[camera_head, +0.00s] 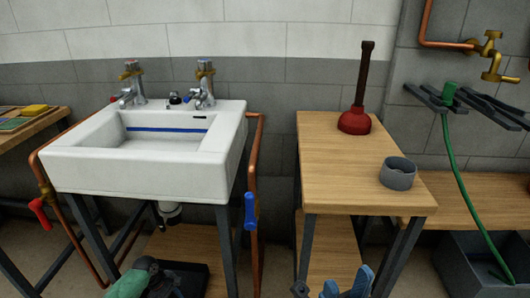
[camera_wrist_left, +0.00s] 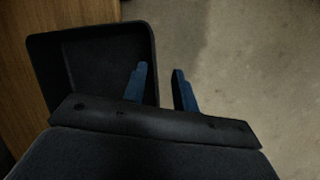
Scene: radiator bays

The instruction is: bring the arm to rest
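My right gripper (camera_head: 346,284) shows at the bottom edge of the head view, in front of the wooden bench. Its blue fingers are apart, with nothing seen between them; its lower part is cut off. My left arm (camera_head: 130,284), green and dark, shows at the bottom left below the sink; its fingers cannot be made out there. In the left wrist view my left gripper (camera_wrist_left: 160,75) has two blue fingers apart and empty. They are over the edge of a black tray (camera_wrist_left: 148,30), with bare floor to the right.
The white sink (camera_head: 130,182) stands at left with copper pipes and red and blue valve handles (camera_head: 250,211). The bench (camera_head: 325,155) holds a plunger (camera_head: 355,122) and a grey ring (camera_head: 398,174). A green hose (camera_head: 455,170) hangs at right over a dark bin (camera_head: 462,262).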

